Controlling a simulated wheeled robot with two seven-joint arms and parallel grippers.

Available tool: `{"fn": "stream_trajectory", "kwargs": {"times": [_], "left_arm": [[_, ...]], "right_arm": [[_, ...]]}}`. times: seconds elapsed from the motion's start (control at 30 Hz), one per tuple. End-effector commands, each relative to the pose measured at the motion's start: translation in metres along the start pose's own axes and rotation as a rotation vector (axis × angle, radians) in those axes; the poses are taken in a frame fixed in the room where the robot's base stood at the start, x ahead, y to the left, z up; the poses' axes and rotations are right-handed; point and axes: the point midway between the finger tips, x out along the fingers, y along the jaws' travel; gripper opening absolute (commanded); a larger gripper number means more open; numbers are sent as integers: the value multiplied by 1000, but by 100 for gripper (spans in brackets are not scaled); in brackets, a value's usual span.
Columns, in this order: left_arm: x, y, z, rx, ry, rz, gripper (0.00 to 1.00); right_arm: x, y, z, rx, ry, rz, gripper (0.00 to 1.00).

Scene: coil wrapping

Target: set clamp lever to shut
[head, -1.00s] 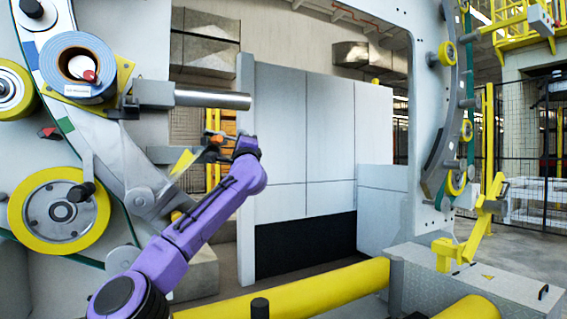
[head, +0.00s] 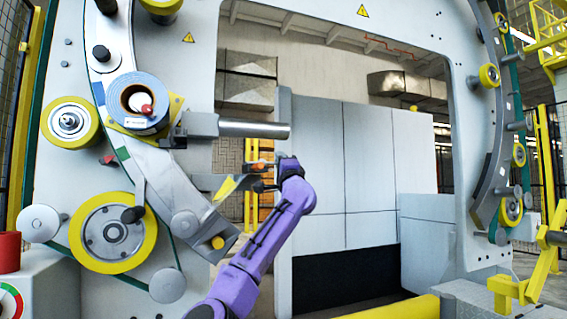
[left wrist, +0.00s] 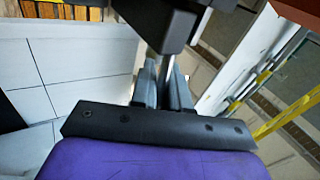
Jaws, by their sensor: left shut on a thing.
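My left gripper (head: 266,175) is beside the tip of a grey bracket with a yellow plate (head: 229,186), below the steel cylinder (head: 252,129). In the left wrist view its fingers (left wrist: 165,85) are shut on a thin grey metal rod (left wrist: 172,38) under a dark block. I cannot tell which part is the clamp lever. A small red-tipped handle (head: 147,109) shows in the core of the blue roll (head: 118,90). A small red and dark part (head: 107,160) is on the machine panel below it. My right gripper is out of view.
A large yellow-rimmed wheel (head: 82,240) with a black-knobbed crank (head: 132,214) is at the lower left. A yellow roller (head: 62,140) is above it. A yellow fixture (head: 540,265) stands at the right. The machine opening shows a large grey cabinet (head: 370,150).

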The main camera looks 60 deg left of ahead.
Motion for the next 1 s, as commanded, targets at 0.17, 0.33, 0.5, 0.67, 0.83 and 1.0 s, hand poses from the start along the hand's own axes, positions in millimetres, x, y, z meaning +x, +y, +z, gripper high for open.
{"fn": "stream_trajectory", "kwargs": {"times": [0.17,0.33,0.5,0.67,0.83,1.0], "left_arm": [[1,-1,0,-2,-1,0,36],[0,-1,-1,-2,0,0,36],[-10,2,-1,-2,1,-1,36],[-44,5,0,-4,3,-3,36],[-82,4,1,-4,1,-1,36],[-102,1,0,-2,0,0,36]], "right_arm": [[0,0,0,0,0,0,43],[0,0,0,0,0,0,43],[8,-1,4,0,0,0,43],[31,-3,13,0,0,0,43],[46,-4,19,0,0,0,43],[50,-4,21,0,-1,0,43]]}}
